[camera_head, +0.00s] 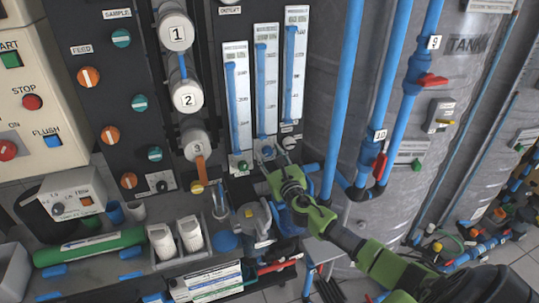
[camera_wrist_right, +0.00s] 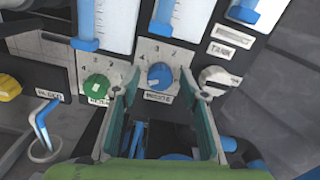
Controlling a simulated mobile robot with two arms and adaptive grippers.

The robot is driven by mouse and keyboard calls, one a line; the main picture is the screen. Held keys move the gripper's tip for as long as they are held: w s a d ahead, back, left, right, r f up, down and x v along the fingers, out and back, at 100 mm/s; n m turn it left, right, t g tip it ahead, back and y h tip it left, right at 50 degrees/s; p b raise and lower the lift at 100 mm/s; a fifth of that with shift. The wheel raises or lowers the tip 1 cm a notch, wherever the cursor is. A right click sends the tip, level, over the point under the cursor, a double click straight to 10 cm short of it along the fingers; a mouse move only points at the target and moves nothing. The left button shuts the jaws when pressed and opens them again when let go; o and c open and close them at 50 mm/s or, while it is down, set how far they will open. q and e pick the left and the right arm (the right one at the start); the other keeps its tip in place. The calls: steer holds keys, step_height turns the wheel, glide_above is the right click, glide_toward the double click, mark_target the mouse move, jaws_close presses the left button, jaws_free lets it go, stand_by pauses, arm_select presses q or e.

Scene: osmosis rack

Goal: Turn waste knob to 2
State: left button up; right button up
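The waste knob (camera_wrist_right: 160,76) is a round blue dial on a pale plate, with a "WASTE" label (camera_wrist_right: 158,97) under it, in the right wrist view. Small numbers are printed around its top; its exact setting is too small to tell. My right gripper (camera_wrist_right: 161,84) is open, its two fingers reaching up on either side of the blue knob with gaps between. In the head view my green right gripper (camera_head: 276,164) is at the panel below the flow gauges, and hides most of the waste knob. My left gripper is not in view.
A green knob (camera_wrist_right: 96,88) is left of the waste knob and a white knob (camera_wrist_right: 218,80) is to its right. Blue pipes (camera_head: 345,100) with red valve handles stand right of the panel. A cluttered bench (camera_head: 130,270) lies below at left.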

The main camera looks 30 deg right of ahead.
steer(key=shift+w, duration=0.1)
steer(key=c, duration=1.1)
